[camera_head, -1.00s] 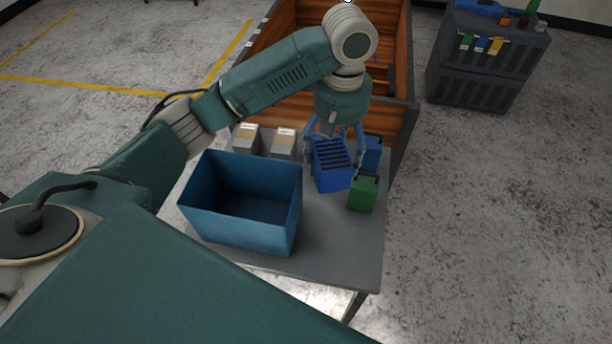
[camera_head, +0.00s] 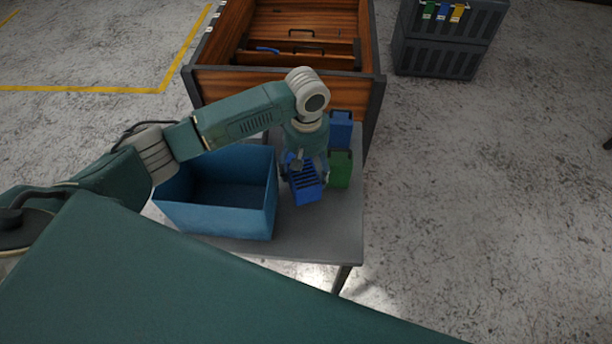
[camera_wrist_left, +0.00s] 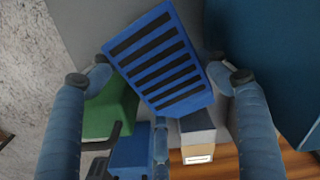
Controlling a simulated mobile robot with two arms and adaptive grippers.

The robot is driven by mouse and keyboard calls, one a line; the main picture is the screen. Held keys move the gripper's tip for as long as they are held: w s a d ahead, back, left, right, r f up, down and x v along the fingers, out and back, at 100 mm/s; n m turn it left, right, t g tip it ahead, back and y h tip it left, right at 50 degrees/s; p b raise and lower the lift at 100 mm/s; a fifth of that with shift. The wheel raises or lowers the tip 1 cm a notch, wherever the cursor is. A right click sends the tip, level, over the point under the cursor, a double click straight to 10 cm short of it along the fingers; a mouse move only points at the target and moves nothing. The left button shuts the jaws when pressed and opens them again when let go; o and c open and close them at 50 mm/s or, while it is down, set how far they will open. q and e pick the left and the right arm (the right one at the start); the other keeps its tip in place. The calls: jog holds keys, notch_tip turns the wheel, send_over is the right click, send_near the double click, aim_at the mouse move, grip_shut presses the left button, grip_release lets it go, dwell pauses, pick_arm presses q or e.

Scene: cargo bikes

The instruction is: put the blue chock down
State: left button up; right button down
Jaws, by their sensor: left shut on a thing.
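The blue chock (camera_head: 305,187), a ribbed block with dark slots, is between the fingers of my left gripper (camera_head: 304,168), just right of the blue bin. My right gripper is not in view.
An open blue bin (camera_head: 262,208) stands left of the chock. A green block (camera_head: 340,170) and another blue block (camera_head: 341,127) stand close on the right. A wooden cargo box (camera_head: 345,95) is behind. The table's front right is clear.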

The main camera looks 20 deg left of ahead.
pick_arm(q)
jog(key=shift+f, duration=1.85)
jog(key=shift+f, duration=0.1)
jog(key=o, duration=1.6)
